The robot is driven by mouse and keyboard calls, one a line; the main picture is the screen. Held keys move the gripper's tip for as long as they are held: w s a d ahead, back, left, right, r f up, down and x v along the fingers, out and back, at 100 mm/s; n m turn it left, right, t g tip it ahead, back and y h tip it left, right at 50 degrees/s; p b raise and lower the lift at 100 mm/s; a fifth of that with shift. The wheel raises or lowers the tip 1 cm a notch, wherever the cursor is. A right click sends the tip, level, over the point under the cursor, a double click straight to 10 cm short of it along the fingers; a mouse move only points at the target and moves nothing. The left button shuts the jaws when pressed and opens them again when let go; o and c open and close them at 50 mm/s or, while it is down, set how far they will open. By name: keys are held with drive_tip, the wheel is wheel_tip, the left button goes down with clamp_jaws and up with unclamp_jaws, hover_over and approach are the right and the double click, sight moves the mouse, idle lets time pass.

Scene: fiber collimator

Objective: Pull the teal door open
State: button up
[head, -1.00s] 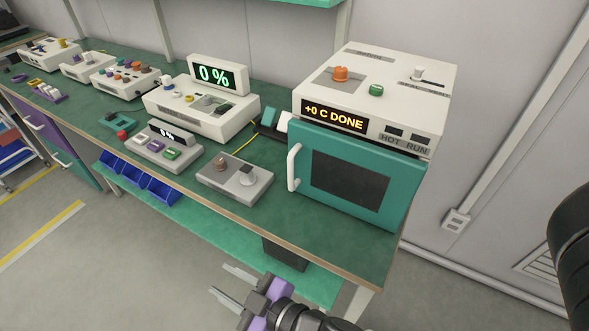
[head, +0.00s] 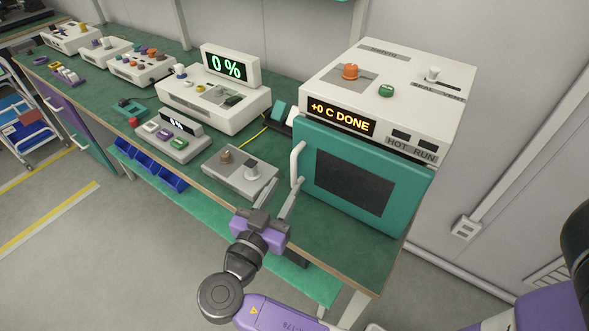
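The teal door (head: 320,205) is on the front of a white oven-like unit (head: 400,80) at the right end of the bench. It looks shut and has a dark window (head: 355,185). Its white vertical handle (head: 296,164) is on the left edge. My gripper (head: 279,193) is at the bench's front edge, below and left of the handle. Its two grey fingers are spread apart, with nothing seen between them, and point up toward the bench top. They appear short of the handle. Contact with anything there is not visible.
A grey box with knobs (head: 239,173) sits just left of my fingers. A white device reading 0 % (head: 215,105) and smaller boxes stand farther left on the green bench (head: 330,240). The unit's display (head: 341,118) reads +0 C DONE. Blue bins (head: 150,168) sit below. Floor in front is clear.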

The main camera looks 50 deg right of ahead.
sight(293, 174)
drive_tip(key=p+x, duration=0.1)
drive_tip(key=x, duration=0.5)
drive_tip(key=shift+w+d, duration=0.15)
drive_tip(key=shift+d, duration=0.2)
drive_tip(key=shift+c, duration=0.5)
clamp_jaws()
idle(0.6)
